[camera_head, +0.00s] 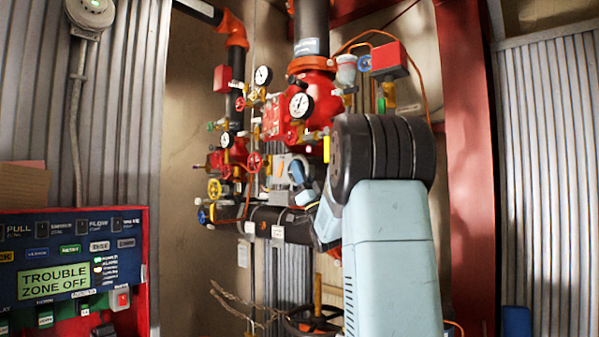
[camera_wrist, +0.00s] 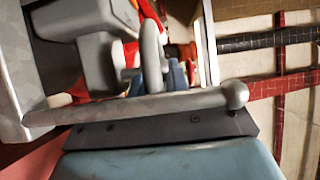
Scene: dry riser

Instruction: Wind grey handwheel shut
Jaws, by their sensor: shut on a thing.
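In the wrist view, a grey metal bar with a rounded end crosses the picture, and a grey curved piece rises from its middle. I take these as parts of the grey handwheel (camera_wrist: 152,50), seen very close and edge-on. My gripper (camera_wrist: 155,125) lies along the bar with a dark bolted pad and a pale blue body. It is shut on the wheel; the exact contact and the other finger are not clear. In the head view my pale arm hides most of the gripper, and I cannot make out the grey wheel.
A dark wheel (camera_head: 296,322) is low behind. A red alarm panel (camera_head: 75,270) stands at left, a red column (camera_head: 468,150) at right.

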